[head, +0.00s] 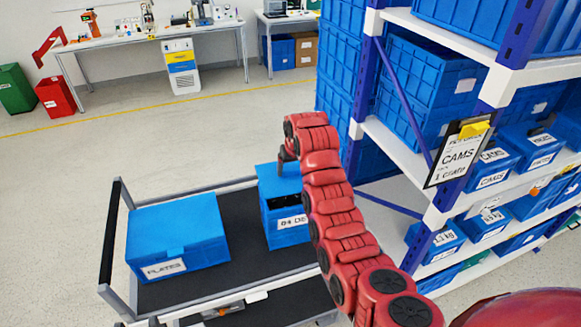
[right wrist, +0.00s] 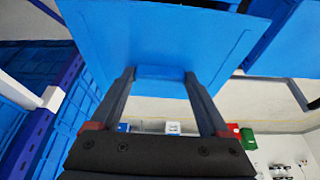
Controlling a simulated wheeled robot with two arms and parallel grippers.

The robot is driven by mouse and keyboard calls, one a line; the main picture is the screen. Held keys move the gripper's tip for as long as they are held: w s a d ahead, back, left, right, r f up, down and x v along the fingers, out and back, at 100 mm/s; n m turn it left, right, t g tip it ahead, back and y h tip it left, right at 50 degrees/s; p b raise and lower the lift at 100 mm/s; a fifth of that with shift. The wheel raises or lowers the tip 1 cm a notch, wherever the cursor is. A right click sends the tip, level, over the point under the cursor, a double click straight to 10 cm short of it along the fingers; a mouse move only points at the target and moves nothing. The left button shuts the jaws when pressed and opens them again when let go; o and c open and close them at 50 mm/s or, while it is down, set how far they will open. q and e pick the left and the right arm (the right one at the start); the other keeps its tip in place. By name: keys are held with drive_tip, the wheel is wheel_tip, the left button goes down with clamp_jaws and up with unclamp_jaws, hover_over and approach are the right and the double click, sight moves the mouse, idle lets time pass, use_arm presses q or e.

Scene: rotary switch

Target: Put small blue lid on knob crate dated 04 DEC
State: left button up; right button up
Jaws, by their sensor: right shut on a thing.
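The crate with a label reading "04 DE", the rest hidden by my arm, is a small blue crate (head: 285,238) on the cart's right side. A blue lid (head: 268,182) is over its top, with a dark gap showing between lid and crate. My right gripper (head: 286,155) is at the lid's far side, partly hidden behind my red arm. In the right wrist view, the right gripper (right wrist: 160,76) is shut on the edge of the blue lid (right wrist: 160,32), whose flat face fills the upper picture. My left gripper is not in view.
A larger blue crate (head: 175,237) labelled "PLATES" stands left on the grey cart (head: 237,262). A shelf rack (head: 395,150) with blue crates and a "CAMS" clipboard (head: 458,152) stands to the right. Bare cart surface lies between the two crates.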

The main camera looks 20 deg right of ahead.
sight(293, 178)
drive_tip(key=shift+s+f, duration=0.2)
drive_tip(key=shift+f, duration=0.35)
drive_tip(key=x, duration=0.3)
drive_tip(key=shift+s+f, duration=0.2)
drive_tip(key=shift+s, duration=0.05)
drive_tip(key=shift+s+f+b, duration=0.15)
drive_tip(key=shift+f+b, duration=0.15)
drive_tip(key=shift+f, duration=0.05)
drive_tip(key=shift+b, duration=0.35)
drive_tip(key=shift+b, duration=0.45)
drive_tip(key=shift+f+b, duration=0.65)
drive_tip(key=shift+b, duration=0.3)
idle(0.7)
